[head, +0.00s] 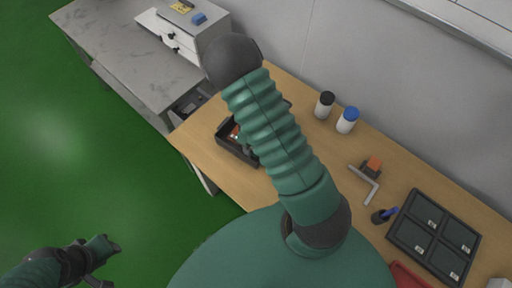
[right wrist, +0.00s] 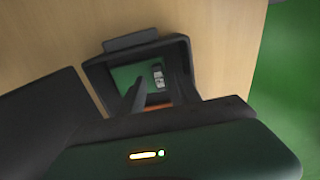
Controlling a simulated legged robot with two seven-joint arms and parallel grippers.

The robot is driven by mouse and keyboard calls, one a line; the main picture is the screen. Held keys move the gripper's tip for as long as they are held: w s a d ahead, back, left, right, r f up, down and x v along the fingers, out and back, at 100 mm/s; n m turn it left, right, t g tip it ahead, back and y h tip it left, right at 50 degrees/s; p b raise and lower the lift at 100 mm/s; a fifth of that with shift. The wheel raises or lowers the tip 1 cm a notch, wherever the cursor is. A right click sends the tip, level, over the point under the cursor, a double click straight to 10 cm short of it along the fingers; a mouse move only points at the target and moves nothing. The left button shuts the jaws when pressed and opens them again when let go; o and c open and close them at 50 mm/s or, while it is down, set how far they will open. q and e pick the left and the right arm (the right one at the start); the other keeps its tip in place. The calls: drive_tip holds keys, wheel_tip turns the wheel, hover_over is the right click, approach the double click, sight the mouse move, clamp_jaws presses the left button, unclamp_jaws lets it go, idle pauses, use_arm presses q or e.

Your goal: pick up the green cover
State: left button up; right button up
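A flat green piece, which may be the green cover (right wrist: 126,75), lies inside a black open box (right wrist: 113,44) in the right wrist view. A small dark and pale part shows beside it. The box (head: 222,147) stands on the wooden table in the head view, partly hidden by my right arm. My right gripper (right wrist: 157,92) points down into the box with its dark fingers apart, over the green piece, with nothing visibly held. In the head view the right gripper (head: 246,146) is mostly hidden. My left gripper (head: 98,262) is low at the left over the floor; its fingers are unclear.
The wooden table (head: 305,135) holds white bottles with black (head: 325,105) and blue (head: 347,120) caps, an orange-topped block (head: 372,167), a metal angle (head: 367,188) and a black compartment tray (head: 432,238). A grey bench (head: 130,50) with drawers stands at upper left.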

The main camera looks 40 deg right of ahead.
drive_tip(key=shift+d+f, duration=0.2)
drive_tip(key=shift+f, duration=0.4)
drive_tip(key=shift+a+r, duration=0.1)
drive_tip(key=shift+a, duration=0.15)
clamp_jaws()
drive_tip(key=shift+d, duration=0.1)
